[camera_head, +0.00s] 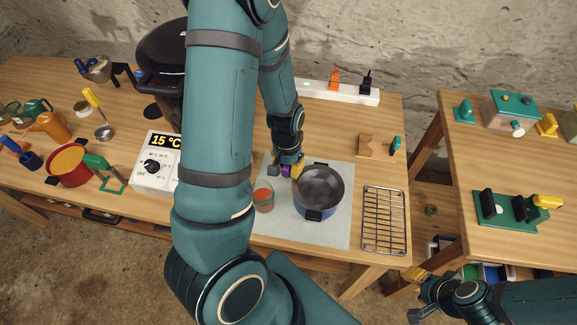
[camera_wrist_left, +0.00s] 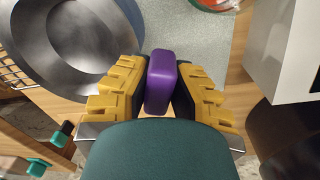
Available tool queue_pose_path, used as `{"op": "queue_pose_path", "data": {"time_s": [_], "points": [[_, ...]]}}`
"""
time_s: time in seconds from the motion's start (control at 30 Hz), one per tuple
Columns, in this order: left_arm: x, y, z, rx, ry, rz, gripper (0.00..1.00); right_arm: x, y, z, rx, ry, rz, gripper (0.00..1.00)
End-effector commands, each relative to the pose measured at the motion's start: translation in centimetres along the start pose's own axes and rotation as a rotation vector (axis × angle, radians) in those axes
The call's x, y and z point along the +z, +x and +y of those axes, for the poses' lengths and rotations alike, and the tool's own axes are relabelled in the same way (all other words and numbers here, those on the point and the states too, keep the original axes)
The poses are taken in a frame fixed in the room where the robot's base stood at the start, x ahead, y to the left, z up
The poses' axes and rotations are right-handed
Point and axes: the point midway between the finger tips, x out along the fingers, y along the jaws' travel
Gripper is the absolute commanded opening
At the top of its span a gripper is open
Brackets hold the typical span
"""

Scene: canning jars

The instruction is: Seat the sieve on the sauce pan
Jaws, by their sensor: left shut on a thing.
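The blue sauce pan (camera_head: 329,208) stands on the pale grey mat (camera_head: 337,236); it also fills the upper left of the left wrist view (camera_wrist_left: 88,88). My left gripper (camera_head: 286,168) is at the pan's back-left side, shut on a purple handle; the handle shows between the yellow fingers in the left wrist view (camera_wrist_left: 160,82). A grey round surface shows inside the pan's rim; I cannot tell whether it is the sieve's bowl or the pan's inside. The handle's join to anything is hidden. My right gripper (camera_head: 414,292) is at the lower right, apparently open and empty.
A glass jar with red contents (camera_head: 263,199) stands left of the pan. A wire rack (camera_head: 384,220) lies to the right. A white control box (camera_head: 153,180), a red pot (camera_head: 68,166) and several tools are at the left. A power strip (camera_head: 340,92) lies behind. My left arm hides the table's middle.

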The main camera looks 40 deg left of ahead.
Motion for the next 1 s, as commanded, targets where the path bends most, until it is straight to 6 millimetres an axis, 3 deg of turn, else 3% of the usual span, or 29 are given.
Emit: {"op": "queue_pose_path", "data": {"time_s": [0.57,0.6,0.63,1.0], "points": [[-0.01,0.56,-0.02,0.0,0.0,0.0,0.0,0.06,0.43,0.17,0.0,0.0,0.0,0.47],[-0.01,0.55,-0.02,0.0,0.0,0.0,0.35,0.06,0.43,0.17,0.0,0.0,0.0,0.47],[-0.01,0.55,-0.02,0.0,0.0,0.0,0.46,0.06,0.43,0.17,0.0,0.0,0.0,0.47],[-0.04,0.33,-0.01,0.0,0.0,0.001,0.46,0.07,0.44,0.18,0.0,0.0,0.0,0.47]]}}
